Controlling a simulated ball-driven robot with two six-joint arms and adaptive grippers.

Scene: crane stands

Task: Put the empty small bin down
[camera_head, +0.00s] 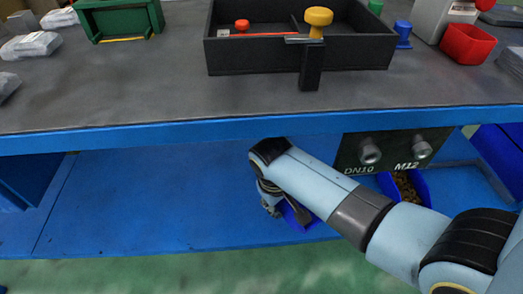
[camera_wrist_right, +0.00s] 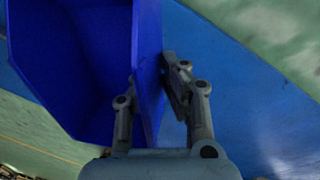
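The empty small blue bin (camera_head: 299,216) is low in the head view, near the front edge of the blue lower shelf and mostly hidden behind my right forearm. In the right wrist view the bin (camera_wrist_right: 85,60) fills the upper left; its inside looks empty. My right gripper (camera_head: 272,203) is at the bin's left side. In the wrist view its fingers (camera_wrist_right: 150,78) stand on either side of one bin wall and appear to pinch it. Whether the bin's base touches the shelf cannot be told. My left gripper is not in view.
The blue lower shelf (camera_head: 150,205) is clear to the left. A dark panel marked DN10 and M12 (camera_head: 390,150) hangs at the right, with a blue bin of brass-coloured parts (camera_head: 408,187) below it. The grey worktop (camera_head: 150,90) with a black tray (camera_head: 255,58) overhangs above.

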